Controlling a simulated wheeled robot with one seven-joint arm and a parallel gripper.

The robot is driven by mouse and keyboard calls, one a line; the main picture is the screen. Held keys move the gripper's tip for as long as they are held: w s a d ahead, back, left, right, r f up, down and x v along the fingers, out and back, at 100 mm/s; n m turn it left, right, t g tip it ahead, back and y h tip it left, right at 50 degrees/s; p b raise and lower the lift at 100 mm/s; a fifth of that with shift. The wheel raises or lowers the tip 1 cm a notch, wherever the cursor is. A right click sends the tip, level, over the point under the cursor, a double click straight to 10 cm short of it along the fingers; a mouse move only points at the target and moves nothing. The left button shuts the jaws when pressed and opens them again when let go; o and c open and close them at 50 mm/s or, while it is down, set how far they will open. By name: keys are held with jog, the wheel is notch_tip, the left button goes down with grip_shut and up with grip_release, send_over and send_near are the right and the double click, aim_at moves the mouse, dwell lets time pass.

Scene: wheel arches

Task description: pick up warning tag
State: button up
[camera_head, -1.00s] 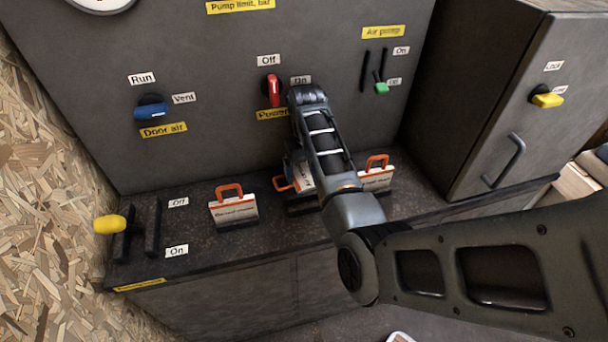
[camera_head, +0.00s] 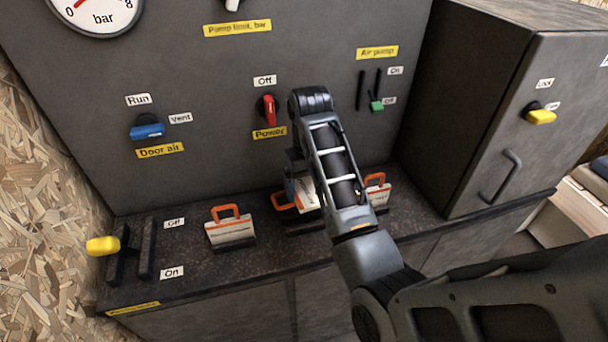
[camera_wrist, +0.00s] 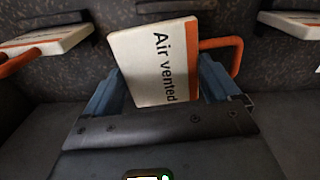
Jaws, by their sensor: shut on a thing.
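The warning tag held by my gripper (camera_wrist: 162,85) is a white plate reading "Air vented" (camera_wrist: 153,60) with an orange handle on its right in the wrist view. The blue fingers are shut on it from both sides. Another white tag with an orange handle (camera_head: 230,232) stands upright on the bench to the left. One more (camera_head: 377,191) shows partly behind my arm on the right. In the wrist view, parts of tags show at the upper left (camera_wrist: 45,40) and upper right (camera_wrist: 290,24).
The panel behind carries a blue knob (camera_head: 147,130), a red power switch (camera_head: 269,110) and a green slider (camera_head: 376,105). A yellow-handled lever (camera_head: 103,246) stands at the bench's left end. A dark cabinet (camera_head: 500,110) stands on the right.

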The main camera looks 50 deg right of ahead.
jog(key=s+a+p, duration=0.3)
jog(key=s+a, duration=0.5)
jog(key=s, duration=0.4)
dwell(0.7)
